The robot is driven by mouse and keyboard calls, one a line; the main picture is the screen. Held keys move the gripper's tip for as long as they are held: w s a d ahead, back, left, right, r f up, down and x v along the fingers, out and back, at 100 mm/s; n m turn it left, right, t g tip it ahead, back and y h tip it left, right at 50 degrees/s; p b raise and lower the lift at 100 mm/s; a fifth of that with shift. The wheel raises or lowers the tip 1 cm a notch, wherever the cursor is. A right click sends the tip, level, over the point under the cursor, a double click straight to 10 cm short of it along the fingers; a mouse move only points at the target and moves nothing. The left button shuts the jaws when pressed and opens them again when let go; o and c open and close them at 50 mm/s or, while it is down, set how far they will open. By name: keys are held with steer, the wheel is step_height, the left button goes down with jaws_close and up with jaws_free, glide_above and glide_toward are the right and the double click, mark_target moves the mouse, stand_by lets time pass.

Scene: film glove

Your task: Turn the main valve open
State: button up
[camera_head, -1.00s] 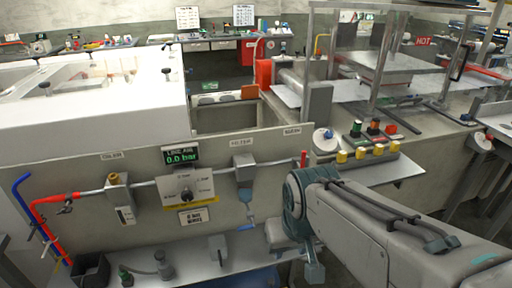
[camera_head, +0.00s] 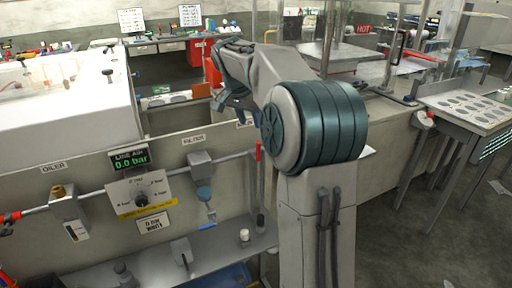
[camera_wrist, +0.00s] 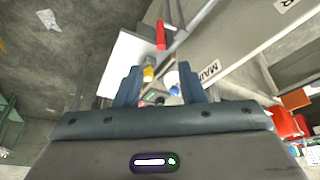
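A red lever handle (camera_head: 258,152) stands upright at the right end of the pipe, on the grey panel. It also shows in the wrist view as a red handle (camera_wrist: 161,36) beyond my fingers. A label reading "MAIN" (camera_wrist: 210,72) is on the panel near it; in the head view my arm partly hides that label. My gripper (camera_wrist: 160,69) is open and empty, with its two blue fingers apart. In the head view my gripper (camera_head: 234,106) hangs above the panel's top edge, up and left of the red handle and not touching it.
The pipe carries an oiler (camera_head: 66,212), a regulator dial (camera_head: 141,196) and a filter (camera_head: 201,172). A display (camera_head: 129,158) reads 0.0 bar. A shelf (camera_head: 214,249) below holds small parts.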

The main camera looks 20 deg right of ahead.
steer(key=f, duration=0.1)
glide_above(258, 160)
steer(key=f, duration=1.1)
steer(key=shift+w+d+f, duration=0.25)
steer(key=shift+w+f, duration=0.1)
steer(key=shift+c, duration=0.4)
jaws_close()
